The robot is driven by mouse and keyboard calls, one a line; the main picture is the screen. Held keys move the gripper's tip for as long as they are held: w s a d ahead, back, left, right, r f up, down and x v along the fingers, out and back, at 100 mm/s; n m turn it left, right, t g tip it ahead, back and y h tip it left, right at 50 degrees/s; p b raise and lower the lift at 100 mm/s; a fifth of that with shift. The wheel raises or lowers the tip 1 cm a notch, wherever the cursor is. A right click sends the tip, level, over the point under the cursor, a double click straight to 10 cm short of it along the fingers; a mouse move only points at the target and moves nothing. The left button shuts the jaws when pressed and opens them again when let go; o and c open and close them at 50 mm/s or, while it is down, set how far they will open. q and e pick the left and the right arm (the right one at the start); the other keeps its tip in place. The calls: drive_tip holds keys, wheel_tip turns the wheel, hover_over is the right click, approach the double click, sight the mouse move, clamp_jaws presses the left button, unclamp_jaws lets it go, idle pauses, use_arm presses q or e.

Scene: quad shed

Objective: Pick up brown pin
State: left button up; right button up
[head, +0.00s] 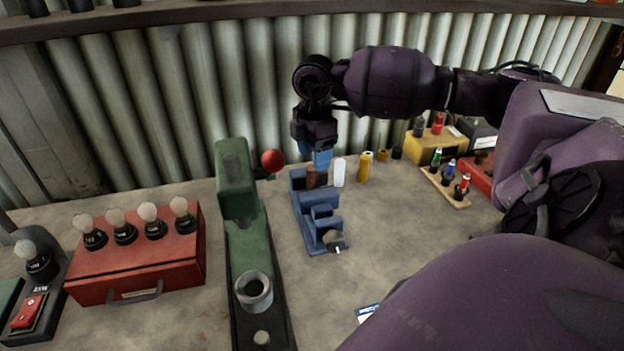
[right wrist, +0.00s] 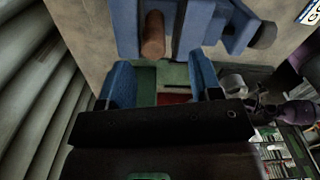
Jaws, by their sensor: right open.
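My right gripper (head: 318,158) is just above and behind the pin, blue fingertips pointing down. In the right wrist view my right gripper (right wrist: 163,78) is open, with nothing between its fingers, and the pin lies beyond the fingertips. My left gripper is not in view.
A white cylinder (head: 339,172) and a yellow bottle (head: 364,168) stand close to the right of the vise. A green press (head: 247,230) with a red ball (head: 272,160) stands to the left. The corrugated wall (head: 250,80) is close behind my gripper.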

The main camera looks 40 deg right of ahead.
sight(312, 181)
drive_tip(key=shift+w+f, duration=0.2)
drive_tip(key=shift+f, duration=1.1)
drive_tip(key=shift+w+f, duration=0.15)
drive_tip(key=shift+f, duration=1.1)
clamp_jaws()
